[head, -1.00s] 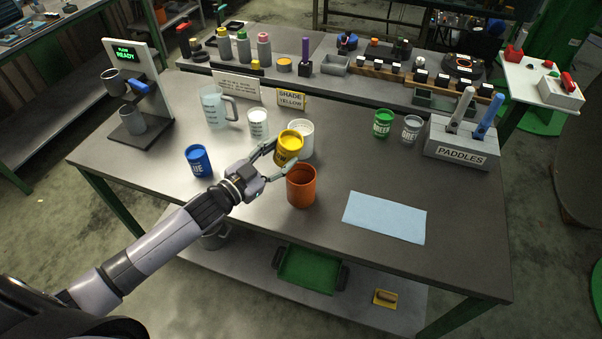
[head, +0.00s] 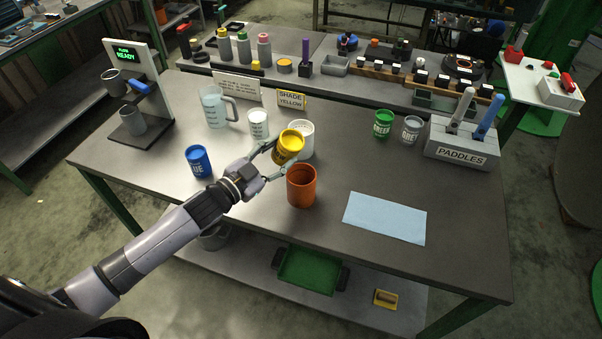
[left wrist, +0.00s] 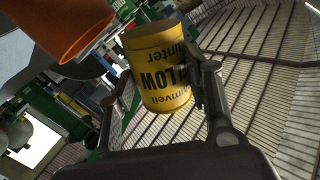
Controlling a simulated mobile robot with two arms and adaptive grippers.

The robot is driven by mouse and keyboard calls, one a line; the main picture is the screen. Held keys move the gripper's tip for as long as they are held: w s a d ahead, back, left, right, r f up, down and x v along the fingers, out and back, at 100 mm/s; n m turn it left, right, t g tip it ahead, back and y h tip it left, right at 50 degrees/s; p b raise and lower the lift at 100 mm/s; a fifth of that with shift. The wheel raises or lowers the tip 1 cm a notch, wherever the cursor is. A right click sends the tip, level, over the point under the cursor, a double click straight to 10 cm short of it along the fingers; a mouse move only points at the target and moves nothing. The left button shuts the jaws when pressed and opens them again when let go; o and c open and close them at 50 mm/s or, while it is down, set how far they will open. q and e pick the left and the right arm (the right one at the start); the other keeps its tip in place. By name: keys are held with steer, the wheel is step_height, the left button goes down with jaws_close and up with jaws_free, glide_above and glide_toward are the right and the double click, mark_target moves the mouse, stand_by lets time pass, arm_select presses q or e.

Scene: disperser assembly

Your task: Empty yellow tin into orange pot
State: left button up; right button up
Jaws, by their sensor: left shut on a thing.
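The yellow tin (head: 288,148) is held by my left gripper (head: 275,158), which is shut on it, above the table just behind the orange pot. The tin is tilted, its top leaning toward the right. The orange pot (head: 301,188) stands upright on the table, just in front of and slightly right of the tin. In the left wrist view the tin (left wrist: 160,75) sits between the fingers, with the orange pot (left wrist: 62,28) at the upper left. What is inside the pot cannot be made out. My right gripper is not in view.
A white tub (head: 305,138) stands right behind the tin, with a white tin (head: 258,124) to its left. A blue tin (head: 199,161) stands left of my gripper. A light blue cloth (head: 385,218) lies at the right. Green and grey tins stand near the paddle holder (head: 462,146).

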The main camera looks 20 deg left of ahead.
arm_select(q)
steer(key=shift+r+m, duration=0.2)
steer(key=shift+m, duration=0.2)
steer(key=shift+f+m+y+b, duration=0.25)
steer(key=shift+f+m+b, duration=0.3)
steer(key=shift+m+b, duration=0.55)
steer(key=shift+f+m+y+b, duration=0.25)
steer(key=shift+f+m+b, duration=0.3)
steer(key=shift+m+b, duration=0.5)
stand_by(4.6)
steer(key=shift+r+m, duration=0.15)
steer(key=shift+m, duration=0.3)
stand_by(0.4)
